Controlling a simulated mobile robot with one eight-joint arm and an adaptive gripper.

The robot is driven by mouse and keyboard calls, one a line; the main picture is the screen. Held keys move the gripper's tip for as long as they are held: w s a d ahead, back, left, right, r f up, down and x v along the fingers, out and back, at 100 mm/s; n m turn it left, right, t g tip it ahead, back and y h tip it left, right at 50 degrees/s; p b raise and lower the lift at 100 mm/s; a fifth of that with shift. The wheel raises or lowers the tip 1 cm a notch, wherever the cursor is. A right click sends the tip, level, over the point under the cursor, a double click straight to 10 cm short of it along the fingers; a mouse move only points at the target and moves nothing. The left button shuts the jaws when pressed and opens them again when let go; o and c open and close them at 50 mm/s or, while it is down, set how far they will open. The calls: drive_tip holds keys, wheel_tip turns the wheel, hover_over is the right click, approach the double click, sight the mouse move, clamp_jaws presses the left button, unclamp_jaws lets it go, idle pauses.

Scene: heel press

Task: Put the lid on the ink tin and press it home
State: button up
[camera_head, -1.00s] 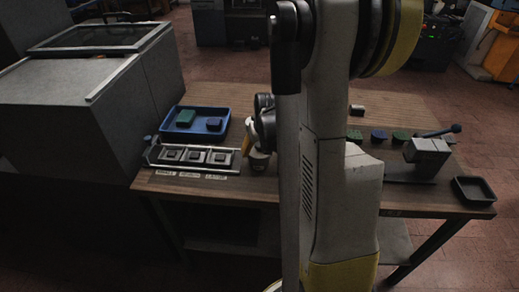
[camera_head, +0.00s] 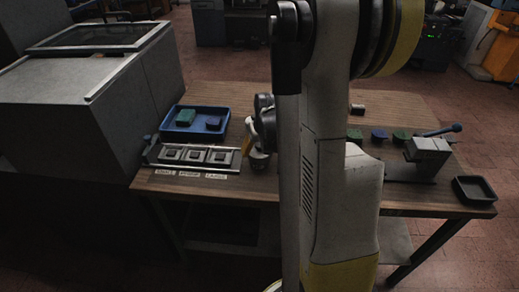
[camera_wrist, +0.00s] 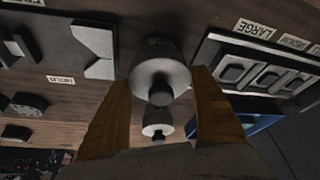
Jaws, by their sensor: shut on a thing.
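My gripper (camera_wrist: 163,76) shows in the wrist view with a wood-coloured finger on each side of a round grey lid (camera_wrist: 149,77) with a dark knob. It is shut on the lid. Beyond the lid is the darker grey side of what looks like the ink tin (camera_wrist: 160,47). Whether the lid is seated or only resting there I cannot tell. My arm hides most of the gripper.
A metal plate with square recesses (camera_head: 235,157) stands close left of the tin, with a blue tray (camera_head: 178,136) behind it. A grey press with a lever (camera_head: 428,150) and a black tray (camera_head: 474,188) are at the right. A small knobbed round object (camera_wrist: 157,122) stands behind the lid.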

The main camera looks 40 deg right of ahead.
drive_tip(key=shift+f+b, duration=0.7)
idle(0.8)
drive_tip(key=o, duration=0.9)
drive_tip(key=shift+o, duration=0.2)
drive_tip(key=shift+r, duration=0.1)
drive_tip(key=shift+r+p, duration=2.65)
drive_tip(key=shift+r, duration=0.8)
